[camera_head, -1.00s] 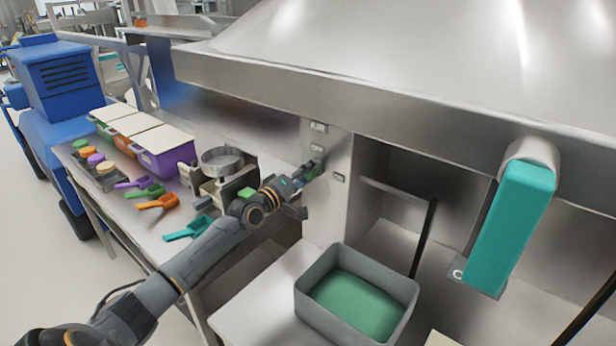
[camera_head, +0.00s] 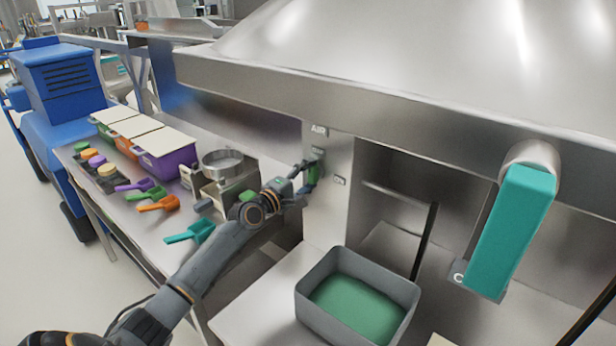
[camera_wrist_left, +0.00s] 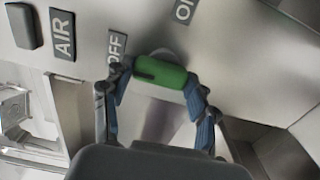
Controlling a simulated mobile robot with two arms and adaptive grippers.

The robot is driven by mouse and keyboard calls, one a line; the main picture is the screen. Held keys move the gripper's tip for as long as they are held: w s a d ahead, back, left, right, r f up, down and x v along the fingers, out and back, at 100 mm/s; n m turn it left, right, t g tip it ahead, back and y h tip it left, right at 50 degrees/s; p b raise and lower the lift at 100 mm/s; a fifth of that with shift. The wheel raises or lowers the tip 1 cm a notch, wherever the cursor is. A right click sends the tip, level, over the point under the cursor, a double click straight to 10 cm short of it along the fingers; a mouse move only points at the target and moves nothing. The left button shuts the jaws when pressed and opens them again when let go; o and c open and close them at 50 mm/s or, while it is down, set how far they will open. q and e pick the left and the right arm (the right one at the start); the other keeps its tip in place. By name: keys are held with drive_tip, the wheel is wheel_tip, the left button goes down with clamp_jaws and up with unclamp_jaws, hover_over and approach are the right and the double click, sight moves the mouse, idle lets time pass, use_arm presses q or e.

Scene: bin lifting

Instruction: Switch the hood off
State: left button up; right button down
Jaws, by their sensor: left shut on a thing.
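The hood's control panel (camera_head: 331,215) is a steel post under the hood edge, with AIR, OFF and ON labels. A green knob (camera_head: 312,175) on it stands upright below the OFF label (camera_head: 317,150). In the left wrist view the knob (camera_wrist_left: 162,72) lies across the picture, its dark-marked end facing the OFF label (camera_wrist_left: 116,46). The ON label (camera_wrist_left: 185,10) is off to its side. My left gripper (camera_head: 308,178) is shut on the knob, a finger at each end in the left wrist view (camera_wrist_left: 158,88). My right gripper is not in view.
The steel hood (camera_head: 380,98) overhangs the panel. A teal lever (camera_head: 512,225) hangs at right. A grey bin (camera_head: 308,290) with green contents sits below the panel. Coloured scoops (camera_head: 190,234), lidded tubs (camera_head: 180,162) and a sieve (camera_head: 222,158) crowd the left table.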

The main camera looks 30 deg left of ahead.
use_arm(q)
drive_tip(key=o, duration=1.1)
drive_tip(key=shift+o, duration=0.2)
drive_tip(key=s+a, duration=0.1)
drive_tip(key=s, duration=1.1)
drive_tip(key=shift+f, duration=0.1)
